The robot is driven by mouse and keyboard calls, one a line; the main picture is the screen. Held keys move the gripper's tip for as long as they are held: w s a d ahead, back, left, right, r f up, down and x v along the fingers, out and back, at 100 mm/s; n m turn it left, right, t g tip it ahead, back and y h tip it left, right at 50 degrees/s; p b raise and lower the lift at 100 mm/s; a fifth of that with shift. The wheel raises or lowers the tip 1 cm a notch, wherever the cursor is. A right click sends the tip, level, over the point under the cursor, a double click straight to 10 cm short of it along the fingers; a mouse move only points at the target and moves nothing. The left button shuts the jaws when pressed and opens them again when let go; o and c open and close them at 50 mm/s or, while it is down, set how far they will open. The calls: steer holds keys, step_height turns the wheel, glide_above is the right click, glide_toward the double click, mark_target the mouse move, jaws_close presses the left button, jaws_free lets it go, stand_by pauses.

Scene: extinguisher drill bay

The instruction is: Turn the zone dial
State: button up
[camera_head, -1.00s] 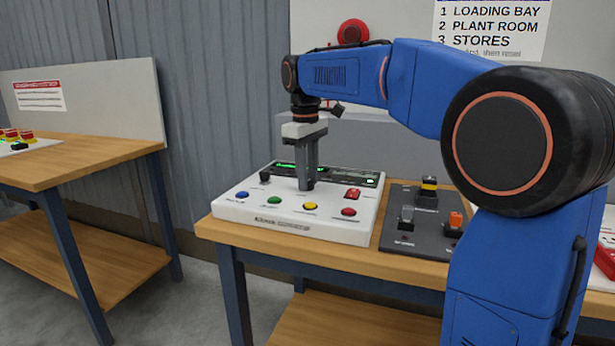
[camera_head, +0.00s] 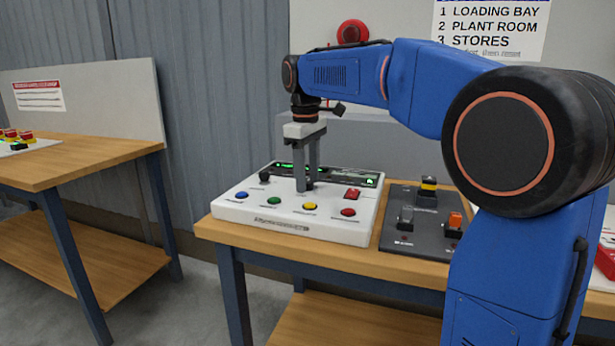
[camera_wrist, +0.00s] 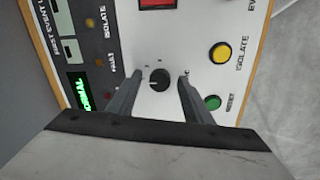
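A white control panel (camera_head: 235,212) lies on the wooden bench. My gripper (camera_head: 304,188) points down over its middle, with a dark knob partly hidden between the fingers. The wrist view shows a round black dial (camera_wrist: 160,79) with a pale pointer mark, between the two fingertips of my gripper (camera_wrist: 160,76). The gripper is open, with a gap on both sides of the dial. A second black knob (camera_head: 264,176) stands at the panel's left. The dial's label is too small to read.
The panel has a blue button (camera_head: 242,194), a green button (camera_head: 274,200), a yellow button (camera_head: 309,206), a red button (camera_head: 348,212) and a red switch (camera_head: 352,194). A dark switch board (camera_head: 395,238) lies to the right. A green display (camera_wrist: 78,92) reads NORMAL.

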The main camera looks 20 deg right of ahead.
step_height(320, 180, up, 17)
steer(key=shift+s+a+r, duration=0.2)
steer(key=shift+s+a, duration=0.2)
stand_by(0.4)
